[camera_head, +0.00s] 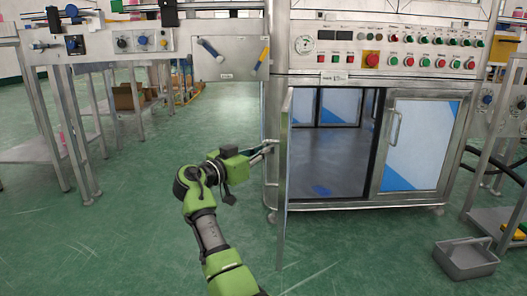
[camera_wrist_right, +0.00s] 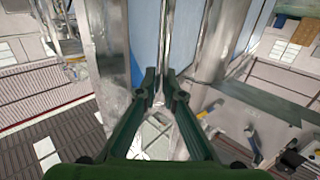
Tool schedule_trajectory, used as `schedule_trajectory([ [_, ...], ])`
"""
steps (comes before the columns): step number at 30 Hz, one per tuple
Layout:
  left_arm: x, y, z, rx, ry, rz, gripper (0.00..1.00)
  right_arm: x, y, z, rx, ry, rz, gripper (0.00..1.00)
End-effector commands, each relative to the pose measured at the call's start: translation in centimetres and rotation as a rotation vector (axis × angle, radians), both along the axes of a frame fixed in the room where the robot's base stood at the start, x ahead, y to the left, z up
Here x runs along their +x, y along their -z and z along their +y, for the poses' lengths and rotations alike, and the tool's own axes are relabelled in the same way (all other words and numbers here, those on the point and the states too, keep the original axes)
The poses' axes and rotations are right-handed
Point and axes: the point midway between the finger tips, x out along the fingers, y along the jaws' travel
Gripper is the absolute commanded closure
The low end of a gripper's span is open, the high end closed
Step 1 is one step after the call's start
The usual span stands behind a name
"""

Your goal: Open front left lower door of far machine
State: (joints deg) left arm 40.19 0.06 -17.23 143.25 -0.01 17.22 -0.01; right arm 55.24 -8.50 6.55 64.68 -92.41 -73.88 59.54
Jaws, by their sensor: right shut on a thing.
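The machine's front left lower door (camera_head: 284,185) stands swung outward toward me and shows nearly edge-on, with the cabinet opening behind it exposed. My right gripper (camera_head: 266,150) is at the outer, left-hand side of this door, at about the height of its handle. In the right wrist view my right gripper's fingers (camera_wrist_right: 162,86) are close together beside the metal door edge, shut on what appears to be the door handle. My left gripper is not in view.
The right lower door (camera_head: 420,145) is closed. The control panel (camera_head: 400,48) with buttons is above. A grey bin (camera_head: 466,260) sits on the floor at the right. Steel tables (camera_head: 45,150) stand at the left. The green floor (camera_head: 110,240) in front is clear.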

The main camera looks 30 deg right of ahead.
Motion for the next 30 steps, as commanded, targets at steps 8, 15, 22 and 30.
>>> schedule_trajectory([
  [8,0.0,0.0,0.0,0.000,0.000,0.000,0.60,0.0,0.0,-0.2,0.000,-0.001,0.000,0.75],
  [15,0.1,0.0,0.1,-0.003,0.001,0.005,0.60,0.0,0.0,-0.1,0.000,-0.001,0.000,0.75],
  [22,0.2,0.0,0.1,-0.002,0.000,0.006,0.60,-0.5,0.0,1.9,0.000,-0.004,0.000,0.75],
  [30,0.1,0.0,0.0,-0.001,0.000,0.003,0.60,-2.0,0.0,7.4,0.000,-0.004,0.000,0.75],
])
